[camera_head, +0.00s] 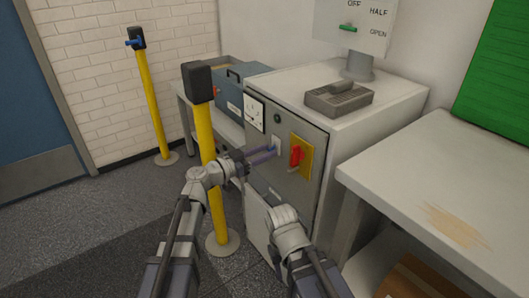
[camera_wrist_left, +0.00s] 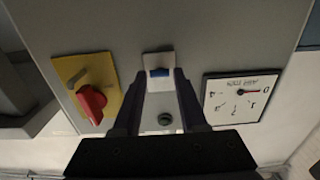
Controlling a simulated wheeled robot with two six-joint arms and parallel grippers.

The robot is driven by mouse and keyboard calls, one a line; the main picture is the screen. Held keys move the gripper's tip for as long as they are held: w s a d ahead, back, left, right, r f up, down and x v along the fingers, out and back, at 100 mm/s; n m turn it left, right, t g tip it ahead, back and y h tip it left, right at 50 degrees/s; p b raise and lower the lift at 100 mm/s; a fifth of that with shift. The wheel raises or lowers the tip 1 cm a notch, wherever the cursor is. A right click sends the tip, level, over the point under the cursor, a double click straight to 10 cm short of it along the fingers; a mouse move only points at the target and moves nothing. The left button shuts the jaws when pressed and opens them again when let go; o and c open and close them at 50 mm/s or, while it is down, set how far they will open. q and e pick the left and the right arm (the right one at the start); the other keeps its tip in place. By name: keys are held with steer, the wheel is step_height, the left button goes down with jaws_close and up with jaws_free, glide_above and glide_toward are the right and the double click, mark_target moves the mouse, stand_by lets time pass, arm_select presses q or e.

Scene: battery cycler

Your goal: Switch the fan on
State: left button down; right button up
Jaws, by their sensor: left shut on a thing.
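The fan switch looks to be the small white plate with a blue rocker on the grey cabinet front (camera_head: 276,144); it also shows in the left wrist view (camera_wrist_left: 158,72). My left gripper (camera_head: 271,153) reaches it from the left. In the left wrist view its dark fingers (camera_wrist_left: 156,84) stand on either side of the rocker, shut on it. The exact contact is hard to see. My right arm is low in front of the cabinet, and its fingers cannot be made out.
A red rotary handle on a yellow plate (camera_head: 297,157) sits right of the switch. A white dial (camera_head: 254,112) sits left of it, needle near 0 (camera_wrist_left: 240,97). A yellow post (camera_head: 207,150) stands close beside my left arm. A bench (camera_head: 430,190) fills the right.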

mark_target(274, 146)
arm_select(q)
steer(key=shift+r+g+y+p, duration=1)
steer(key=shift+r+y+p, duration=0.4)
steer(key=shift+p, duration=2.9)
steer(key=g+y+p, duration=0.1)
steer(key=p, duration=0.2)
steer(key=g+y+p, duration=0.1)
steer(key=y+p, duration=0.1)
steer(key=p, duration=0.2)
steer(key=r+g+y+p, duration=0.1)
steer(key=p, duration=0.2)
steer(key=shift+w+d+y+p, duration=0.3)
steer(key=shift+d, duration=0.05)
steer(key=shift+w+d+g+y+p, duration=0.1)
steer(key=shift+d+g+y+p, duration=0.1)
steer(key=shift+g+y+p, duration=0.95)
steer(key=shift+t+h, duration=0.25)
steer(key=c, duration=0.5)
jaws_free()
steer(key=shift+r+p, duration=0.2)
steer(key=shift+p, duration=0.2)
